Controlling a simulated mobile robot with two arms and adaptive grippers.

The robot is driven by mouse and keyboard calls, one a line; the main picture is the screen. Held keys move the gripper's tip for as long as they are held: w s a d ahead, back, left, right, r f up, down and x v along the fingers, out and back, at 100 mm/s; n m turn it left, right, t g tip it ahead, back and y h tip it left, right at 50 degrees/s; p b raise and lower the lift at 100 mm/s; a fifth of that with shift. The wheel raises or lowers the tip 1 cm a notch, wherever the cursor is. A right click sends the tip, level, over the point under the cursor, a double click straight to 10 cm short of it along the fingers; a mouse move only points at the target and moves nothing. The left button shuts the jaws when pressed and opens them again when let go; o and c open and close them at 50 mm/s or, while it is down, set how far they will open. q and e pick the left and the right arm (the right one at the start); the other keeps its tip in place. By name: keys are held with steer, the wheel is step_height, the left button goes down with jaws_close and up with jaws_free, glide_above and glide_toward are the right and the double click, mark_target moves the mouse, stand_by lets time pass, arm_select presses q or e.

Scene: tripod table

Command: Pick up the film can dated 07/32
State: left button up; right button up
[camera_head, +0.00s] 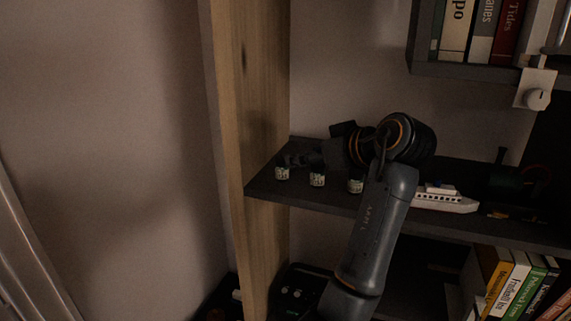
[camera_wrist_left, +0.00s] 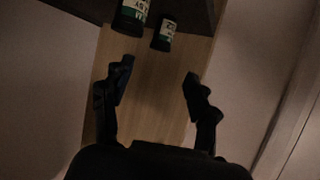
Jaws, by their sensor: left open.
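Three small dark film cans with pale labels stand in a row on the dark shelf: a left can (camera_head: 282,173), a middle can (camera_head: 317,179) and a right can (camera_head: 355,186). Their dates are too small to read. My left gripper (camera_head: 292,160) reaches leftward just above and behind the left and middle cans. In the left wrist view its open, empty fingers (camera_wrist_left: 155,85) point toward the shelf edge, with a nearer can (camera_wrist_left: 131,17) and a smaller can (camera_wrist_left: 165,35) beyond them. Those labels are cut off or dim. My right gripper is not in view.
A wooden upright panel (camera_head: 243,130) closes the shelf's left end. A white model ship (camera_head: 445,199) stands right of my arm. Books (camera_head: 484,30) fill an upper shelf, and more books (camera_head: 515,285) stand below.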

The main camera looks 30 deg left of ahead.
mark_target(283, 159)
arm_select(q)
steer(key=x, duration=0.1)
steer(key=p+x, duration=0.1)
steer(key=x, duration=0.2)
steer(key=shift+s+a+r, duration=0.15)
steer(key=shift+s+a, duration=0.15)
steer(key=shift+a, duration=0.15)
steer(key=shift+w+a+p, duration=0.1)
steer(key=shift+a+p, duration=0.15)
steer(key=shift+p, duration=0.05)
steer(key=shift+w+a+f, duration=0.1)
steer(key=shift+w+f, duration=0.1)
steer(key=shift+f, duration=0.1)
steer(key=p+x, duration=0.4)
steer(key=shift+w+a+f, duration=0.15)
steer(key=shift+w+a, duration=0.1)
steer(key=shift+w, duration=0.05)
steer(key=shift+a+f, duration=0.15)
steer(key=shift+f, duration=0.1)
steer(key=shift+w, duration=0.1)
steer(key=c, duration=1.1)
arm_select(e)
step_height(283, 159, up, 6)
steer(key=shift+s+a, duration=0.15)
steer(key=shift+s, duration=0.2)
